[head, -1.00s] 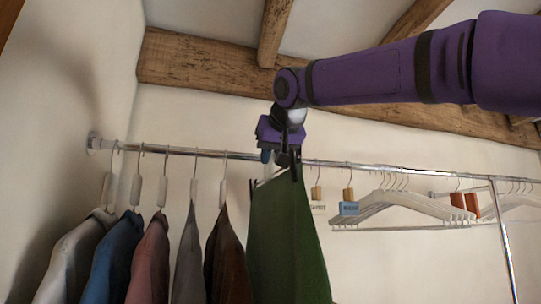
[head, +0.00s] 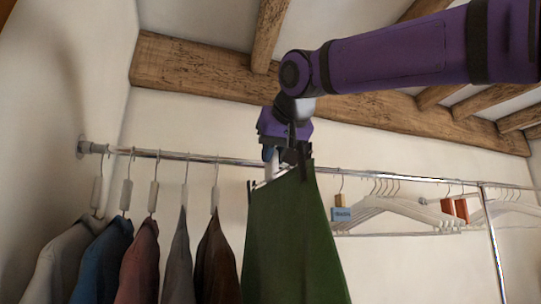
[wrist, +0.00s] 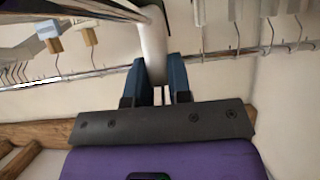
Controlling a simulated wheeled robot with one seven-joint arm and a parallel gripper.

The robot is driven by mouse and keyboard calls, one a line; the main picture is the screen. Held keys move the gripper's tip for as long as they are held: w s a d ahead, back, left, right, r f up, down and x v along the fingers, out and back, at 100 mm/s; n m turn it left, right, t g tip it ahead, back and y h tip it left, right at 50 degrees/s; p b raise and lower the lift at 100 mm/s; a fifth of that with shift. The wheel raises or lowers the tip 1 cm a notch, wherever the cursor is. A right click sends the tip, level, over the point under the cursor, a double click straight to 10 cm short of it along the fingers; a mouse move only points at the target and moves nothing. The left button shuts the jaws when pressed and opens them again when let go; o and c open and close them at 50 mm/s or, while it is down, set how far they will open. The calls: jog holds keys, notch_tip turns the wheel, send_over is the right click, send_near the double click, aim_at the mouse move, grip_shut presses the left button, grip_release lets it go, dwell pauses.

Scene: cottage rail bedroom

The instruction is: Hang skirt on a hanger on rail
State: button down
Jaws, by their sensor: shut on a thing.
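A green skirt (head: 290,240) hangs in front of the rail in the head view, spread wide below a pale hanger (head: 272,180) that is mostly hidden. Dark clips show at the skirt's top corners. My gripper (head: 272,155) is shut on the hanger's upper part, at about rail height. In the wrist view, my gripper's blue fingers (wrist: 162,80) close on the white hanger neck (wrist: 154,45). The metal rail (head: 230,160) runs behind the gripper. Whether the hanger's hook touches the rail cannot be told.
Several garments, including a brown one (head: 215,262), hang at the left. A blue tag (head: 341,214) and several empty white hangers (head: 395,208) hang at the right. An upright post (head: 494,235) stands farther right. Wooden beams (head: 190,72) cross above.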

jog(key=shift+s+d, duration=0.35)
jog(key=shift+s, duration=0.95)
jog(key=shift+s+d, duration=0.4)
jog(key=shift+s, duration=0.85)
jog(key=shift+s+d, duration=0.35)
jog(key=shift+s, duration=0.95)
